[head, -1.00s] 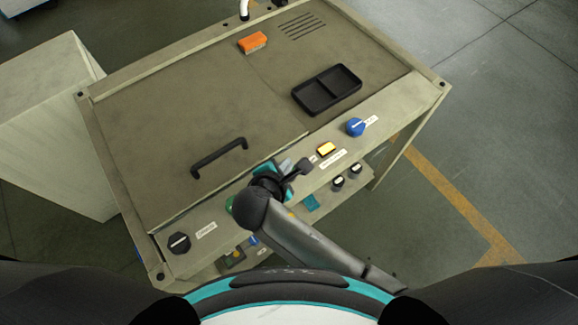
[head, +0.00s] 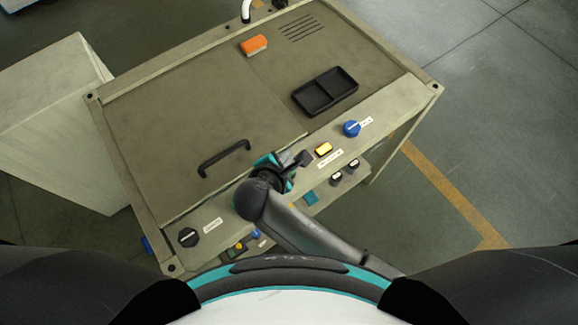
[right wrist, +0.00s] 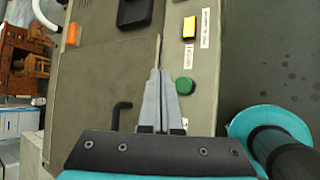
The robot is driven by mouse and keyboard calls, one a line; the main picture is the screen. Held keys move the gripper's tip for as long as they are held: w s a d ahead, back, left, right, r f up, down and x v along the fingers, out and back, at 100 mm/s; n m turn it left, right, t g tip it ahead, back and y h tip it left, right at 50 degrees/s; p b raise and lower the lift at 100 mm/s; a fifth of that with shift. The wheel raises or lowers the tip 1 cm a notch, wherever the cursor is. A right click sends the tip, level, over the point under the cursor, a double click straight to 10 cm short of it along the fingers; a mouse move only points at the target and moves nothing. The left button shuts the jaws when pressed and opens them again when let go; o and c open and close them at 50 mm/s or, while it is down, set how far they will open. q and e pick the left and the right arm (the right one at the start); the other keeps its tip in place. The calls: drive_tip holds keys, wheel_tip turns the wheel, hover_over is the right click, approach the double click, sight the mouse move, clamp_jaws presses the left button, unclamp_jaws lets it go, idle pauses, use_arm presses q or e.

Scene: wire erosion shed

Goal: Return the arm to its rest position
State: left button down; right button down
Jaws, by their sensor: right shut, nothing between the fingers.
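My right gripper (head: 300,158) is above the front strip of the machine table (head: 200,110), close to the lit yellow button (head: 323,149). In the right wrist view its two grey fingers (right wrist: 160,98) are together with nothing between them. A green button (right wrist: 185,86) shows just right of the fingertips in that view; in the head view my arm hides it. My right forearm comes in from the bottom and covers part of the front panel. My left gripper does not show in either view.
A black handle (head: 224,158), a black two-part tray (head: 325,91) and an orange brush-like block (head: 254,45) are on the table top. The front panel carries a blue knob (head: 352,128) and a black knob (head: 188,237). Open floor lies to the right.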

drive_tip(key=shift+d, duration=0.1)
idle(0.4)
drive_tip(key=s+d+r+m+g+y, duration=0.2)
drive_tip(key=s+d+r+m+g, duration=0.15)
drive_tip(key=s+d+m, duration=0.6)
drive_tip(key=s+d+r+m+g+y, duration=0.15)
drive_tip(key=s+d+r+m, duration=0.45)
drive_tip(key=m, duration=0.6)
wheel_tip(320, 180, down, 36)
drive_tip(key=d+g+b, duration=0.1)
drive_tip(key=g+b, duration=0.1)
drive_tip(key=b, duration=0.9)
drive_tip(key=s+d+f+b, duration=0.1)
drive_tip(key=s+f+b, duration=0.4)
drive_tip(key=f, duration=0.6)
drive_tip(key=s+d+f+b, duration=0.1)
drive_tip(key=s+f+b, duration=0.3)
drive_tip(key=s+f, duration=0.6)
drive_tip(key=shift+d+f+g+h+b, duration=0.35)
drive_tip(key=shift+d+f+g, duration=0.05)
drive_tip(key=shift+f, duration=0.15)
